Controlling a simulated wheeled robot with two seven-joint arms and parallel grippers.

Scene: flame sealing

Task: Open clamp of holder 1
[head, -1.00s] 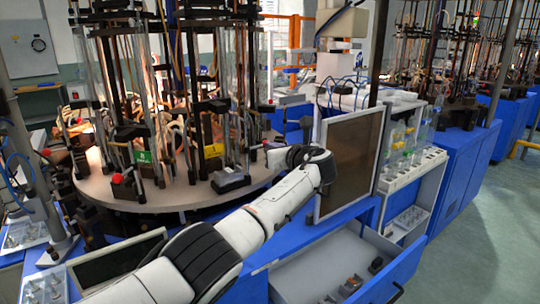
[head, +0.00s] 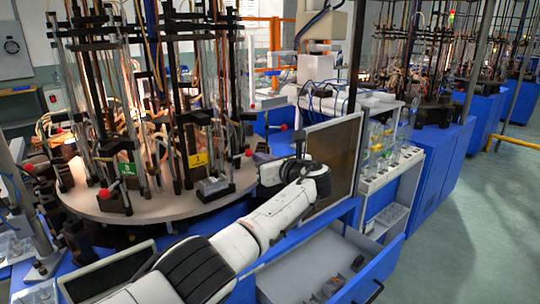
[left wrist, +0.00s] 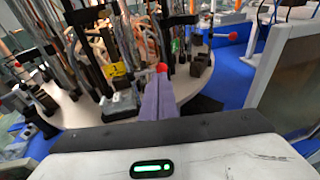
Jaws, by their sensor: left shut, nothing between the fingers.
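The round table (head: 150,213) carries tall holders with glass tubes and clamps. A holder with a yellow label (head: 197,160) stands near its right front edge; the label also shows in the left wrist view (left wrist: 116,69), its numeral hard to read. A red ball knob (head: 249,153) on a clamp part sits by that holder; a red ball (left wrist: 162,68) also shows at my fingertips in the left wrist view. My left gripper (head: 262,163) is shut and empty, pointing at the holder. Whether it touches the ball I cannot tell. My right gripper is not in view.
A holder with a green label (head: 127,169) stands further left. A dark framed panel (head: 333,150) rises right of my left gripper. An open drawer (head: 320,262) with small parts is below the arm. Another red knob (left wrist: 233,36) stands to the right in the left wrist view.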

